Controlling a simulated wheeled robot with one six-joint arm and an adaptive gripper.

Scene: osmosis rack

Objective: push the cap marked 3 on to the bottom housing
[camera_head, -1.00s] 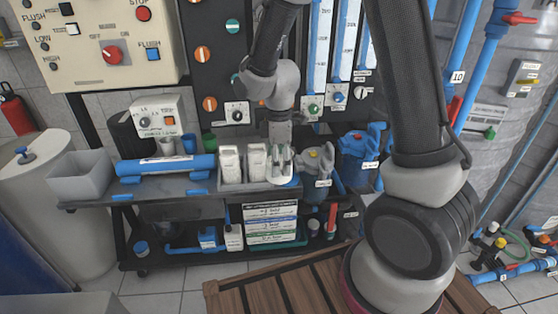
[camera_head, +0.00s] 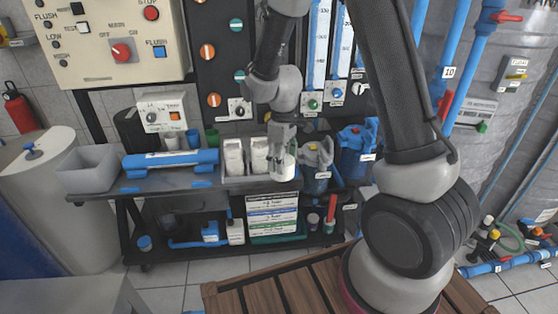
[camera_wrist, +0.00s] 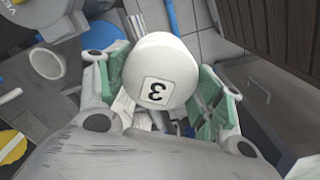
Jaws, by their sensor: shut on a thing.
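The white cap marked 3 (camera_wrist: 165,60) is in my gripper; its face with the number label is turned to the wrist camera. In the head view the cap (camera_head: 283,169) hangs below my gripper (camera_head: 281,158), in front of the bench edge. In the wrist view the green-lined fingers of my gripper (camera_wrist: 165,95) are shut on both sides of the cap. A grey housing (camera_head: 317,160) stands just right of the cap, and a blue housing (camera_head: 356,145) stands further right. I cannot tell which thing is the bottom housing.
A tray with white packets (camera_head: 234,182) is left of the cap. A blue cylinder (camera_head: 170,163) and a grey bin (camera_head: 88,168) are further left on the bench. A lower shelf (camera_head: 190,241) holds small items. A wooden pallet (camera_head: 270,297) lies in front.

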